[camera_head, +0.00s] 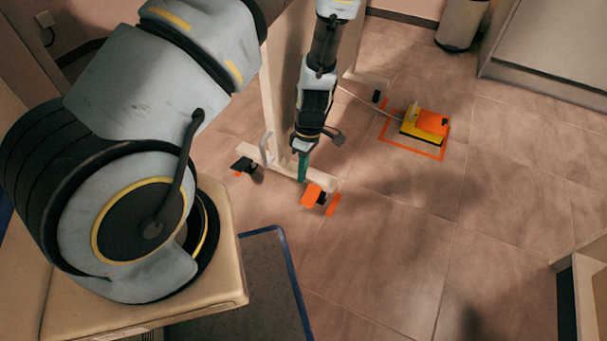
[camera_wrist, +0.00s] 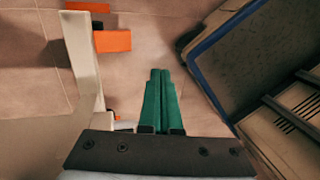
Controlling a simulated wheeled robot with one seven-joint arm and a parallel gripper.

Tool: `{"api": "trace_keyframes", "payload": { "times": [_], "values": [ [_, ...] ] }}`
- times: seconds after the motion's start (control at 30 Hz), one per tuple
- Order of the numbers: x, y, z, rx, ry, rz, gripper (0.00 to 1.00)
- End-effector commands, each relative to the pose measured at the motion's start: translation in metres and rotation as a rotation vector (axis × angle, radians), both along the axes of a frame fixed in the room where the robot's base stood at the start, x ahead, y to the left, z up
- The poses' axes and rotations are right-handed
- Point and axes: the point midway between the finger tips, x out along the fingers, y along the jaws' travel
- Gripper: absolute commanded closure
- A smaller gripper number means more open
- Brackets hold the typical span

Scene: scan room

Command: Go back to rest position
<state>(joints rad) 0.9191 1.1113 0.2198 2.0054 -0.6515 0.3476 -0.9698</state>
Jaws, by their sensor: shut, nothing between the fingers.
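My gripper (camera_head: 302,166) points down with its green fingers together, near the beige stand's foot. In the wrist view the green fingers (camera_wrist: 160,76) lie side by side with nothing between them. My arm reaches from the left side of the head view out over the floor. No held object shows in either view.
A beige stand (camera_head: 283,90) with orange-and-black feet (camera_head: 312,195) is close beside my gripper. A yellow-and-orange block (camera_head: 425,124) sits inside an orange floor outline (camera_head: 413,153). A bin (camera_head: 461,24) stands at the back. Tiled floor at centre right is clear.

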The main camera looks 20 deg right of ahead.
Motion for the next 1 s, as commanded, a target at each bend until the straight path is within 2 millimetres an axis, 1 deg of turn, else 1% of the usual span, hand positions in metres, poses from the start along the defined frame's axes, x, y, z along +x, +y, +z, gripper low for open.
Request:
{"api": "trace_keyframes", "payload": {
  "times": [0.47, 0.57, 0.67, 0.77, 0.8, 0.87, 0.9, 0.97, 1.0],
  "values": [
    [0.000, 0.000, 0.000, 0.000, 0.000, 0.000, 1.00],
    [0.002, 0.001, 0.004, -0.007, 0.001, -0.005, 1.00],
    [0.010, 0.004, 0.023, -0.036, 0.005, -0.031, 1.00],
    [0.024, 0.014, 0.059, -0.091, 0.005, -0.093, 1.00],
    [0.030, 0.020, 0.076, -0.116, 0.004, -0.128, 1.00],
    [0.039, 0.032, 0.103, -0.156, -0.004, -0.185, 1.00],
    [0.043, 0.040, 0.121, -0.178, -0.012, -0.226, 1.00],
    [0.049, 0.055, 0.146, -0.209, -0.027, -0.289, 1.00],
    [0.051, 0.065, 0.162, -0.227, -0.038, -0.333, 1.00]
  ]
}}
